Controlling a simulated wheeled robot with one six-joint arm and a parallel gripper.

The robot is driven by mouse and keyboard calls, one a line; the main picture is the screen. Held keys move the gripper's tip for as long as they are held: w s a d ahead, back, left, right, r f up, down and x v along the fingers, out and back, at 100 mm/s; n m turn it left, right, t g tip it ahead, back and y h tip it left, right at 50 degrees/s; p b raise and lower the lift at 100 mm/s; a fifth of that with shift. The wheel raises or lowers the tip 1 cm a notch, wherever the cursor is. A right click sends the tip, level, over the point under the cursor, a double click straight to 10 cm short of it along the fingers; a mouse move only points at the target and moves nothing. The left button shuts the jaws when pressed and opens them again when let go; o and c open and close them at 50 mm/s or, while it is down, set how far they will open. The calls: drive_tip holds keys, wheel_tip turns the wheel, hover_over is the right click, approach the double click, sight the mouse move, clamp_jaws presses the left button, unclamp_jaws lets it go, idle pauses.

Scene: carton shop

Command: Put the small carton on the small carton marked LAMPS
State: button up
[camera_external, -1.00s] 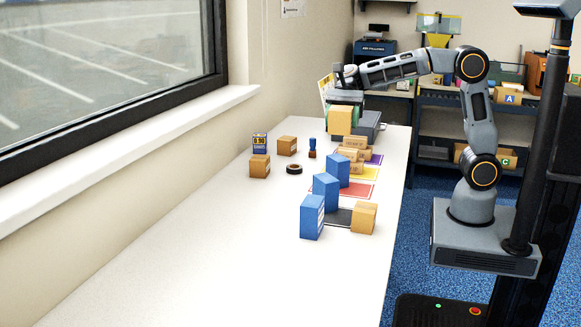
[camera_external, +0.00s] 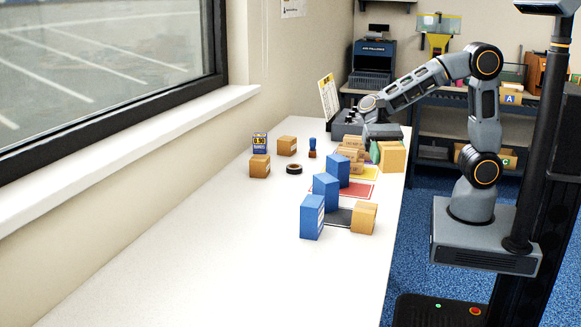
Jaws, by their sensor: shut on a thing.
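My gripper (camera_external: 388,150) hangs over the far right part of the table, shut on a light brown carton (camera_external: 393,157). A green finger shows at the carton's left side; the other finger is hidden. The held carton is by the table's right edge, right of a group of small brown cartons (camera_external: 352,142). Whether it touches the table or a mat cannot be told. Other small brown cartons stand at front right (camera_external: 364,217), at left (camera_external: 260,166) and at back left (camera_external: 287,145). The LAMPS marking cannot be read on any carton.
Three blue boxes (camera_external: 312,217) stand in a slanting row beside a red mat (camera_external: 352,190), a yellow mat (camera_external: 368,173) and a dark mat (camera_external: 339,217). The near table is clear.

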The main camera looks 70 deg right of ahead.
hover_over(363, 203)
wheel_tip(363, 203, down, 6)
drive_tip(key=shift+s+a+f+b, duration=0.1)
drive_tip(key=shift+s+f+b, duration=0.05)
drive_tip(key=shift+b, duration=0.15)
drive_tip(key=shift+f, duration=1.6)
drive_tip(key=o, duration=0.9)
drive_tip(key=shift+f, duration=0.1)
drive_tip(key=shift+o, duration=0.2)
